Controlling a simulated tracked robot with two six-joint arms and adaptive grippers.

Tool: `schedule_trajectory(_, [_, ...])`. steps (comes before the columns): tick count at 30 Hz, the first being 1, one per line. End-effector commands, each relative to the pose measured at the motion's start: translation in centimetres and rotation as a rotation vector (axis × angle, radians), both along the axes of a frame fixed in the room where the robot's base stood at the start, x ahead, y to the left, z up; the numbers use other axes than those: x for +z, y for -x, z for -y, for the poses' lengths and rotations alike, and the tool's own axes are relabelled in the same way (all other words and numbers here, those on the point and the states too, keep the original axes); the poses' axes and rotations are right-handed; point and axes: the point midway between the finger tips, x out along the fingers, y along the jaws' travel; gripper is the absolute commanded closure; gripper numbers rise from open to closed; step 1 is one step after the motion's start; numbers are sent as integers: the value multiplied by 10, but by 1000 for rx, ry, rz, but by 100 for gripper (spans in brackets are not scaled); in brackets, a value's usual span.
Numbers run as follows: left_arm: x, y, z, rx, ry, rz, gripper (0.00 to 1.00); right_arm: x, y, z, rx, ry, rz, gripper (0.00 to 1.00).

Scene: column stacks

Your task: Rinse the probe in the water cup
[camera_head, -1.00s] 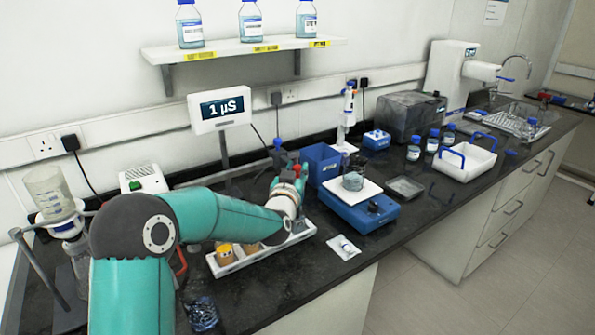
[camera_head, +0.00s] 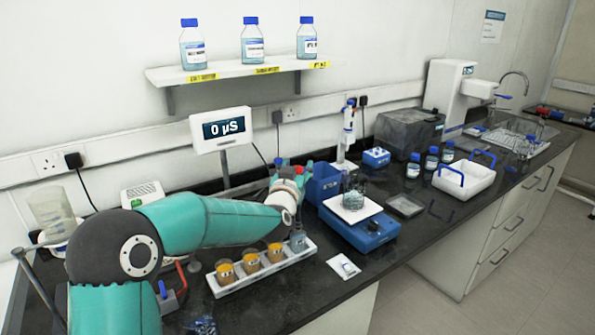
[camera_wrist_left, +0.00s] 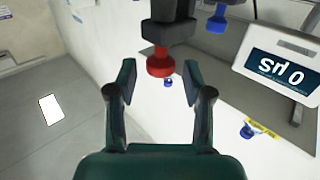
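A white rack (camera_head: 228,289) on the bench holds several cups. Three hold amber liquid, and the clear bluish cup (camera_head: 298,241) at its right end looks like the water cup. My left gripper (camera_wrist_left: 160,74) is open, with its two fingers apart. A dark part with a red knob (camera_wrist_left: 160,64) shows between and beyond the fingertips, with gaps on both sides; it may be the probe's top. The red piece (camera_head: 299,170) also shows by the gripper in the head view. The probe's tip cannot be made out. The meter (camera_head: 221,129) reads 0 µS. My right gripper is not in view.
A blue box (camera_head: 323,184) stands just right of the gripper. A blue stirrer (camera_head: 367,234) with a beaker (camera_head: 353,199) is right of the rack. A white tray (camera_head: 464,178) with blue handles stands farther right. A shelf with bottles is above.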

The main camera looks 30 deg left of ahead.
Motion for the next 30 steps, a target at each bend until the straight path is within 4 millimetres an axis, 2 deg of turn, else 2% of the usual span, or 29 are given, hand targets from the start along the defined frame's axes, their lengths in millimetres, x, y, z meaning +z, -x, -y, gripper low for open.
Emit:
schedule_trajectory(7, [-2,1,1,-1,2,-4,49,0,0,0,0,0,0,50])
schedule_trajectory(11, [-2,8,4,-1,2,-4,49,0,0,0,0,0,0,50])
schedule_trajectory(17, [-2,35,16,-3,2,-4,49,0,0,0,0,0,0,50])
schedule_trajectory(24, [-2,80,34,-2,2,-2,49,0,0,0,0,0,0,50])
schedule_trajectory(30, [-2,104,44,-2,1,-2,49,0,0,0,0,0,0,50])
